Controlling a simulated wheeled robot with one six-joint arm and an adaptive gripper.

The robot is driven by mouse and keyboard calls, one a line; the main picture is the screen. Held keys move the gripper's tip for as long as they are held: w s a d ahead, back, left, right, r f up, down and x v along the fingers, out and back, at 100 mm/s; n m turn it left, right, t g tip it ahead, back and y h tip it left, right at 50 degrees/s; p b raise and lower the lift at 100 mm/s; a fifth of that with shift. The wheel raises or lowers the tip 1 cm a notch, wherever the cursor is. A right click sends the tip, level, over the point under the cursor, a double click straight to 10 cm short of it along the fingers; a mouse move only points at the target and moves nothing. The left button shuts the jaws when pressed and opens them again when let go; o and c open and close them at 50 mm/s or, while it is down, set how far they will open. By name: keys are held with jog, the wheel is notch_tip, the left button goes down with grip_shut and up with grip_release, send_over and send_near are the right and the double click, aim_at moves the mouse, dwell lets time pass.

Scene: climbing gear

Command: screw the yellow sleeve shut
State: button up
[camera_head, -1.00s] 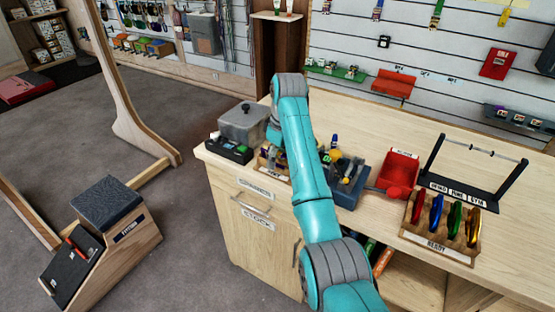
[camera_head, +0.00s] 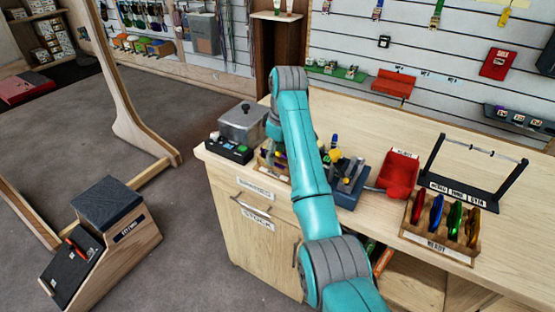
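My teal arm (camera_head: 305,160) rises from the bottom edge and bends at its top joint (camera_head: 289,80) over the bench. My gripper is hidden behind the arm, so its fingers do not show. A small yellow part (camera_head: 335,156) shows just right of the arm, above a blue-grey fixture (camera_head: 347,185) on the bench. It may be the yellow sleeve, but it is too small to tell whether it is screwed open or shut. A wooden rack (camera_head: 436,243) to the right holds several coloured carabiners, with a gold one (camera_head: 474,228) at its right end.
A red bin (camera_head: 402,160) stands between fixture and rack, with a red object at its front. A black stand (camera_head: 466,185) with a bar is behind the rack. A grey lidded container (camera_head: 242,122) and a black box (camera_head: 230,149) occupy the left end. The back bench is clear.

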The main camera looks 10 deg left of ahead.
jog(key=shift+r, duration=0.55)
jog(key=shift+w+d, duration=0.2)
jog(key=shift+w, duration=0.5)
jog(key=shift+f, duration=0.2)
jog(key=shift+d+f, duration=0.15)
jog(key=shift+f, duration=1.1)
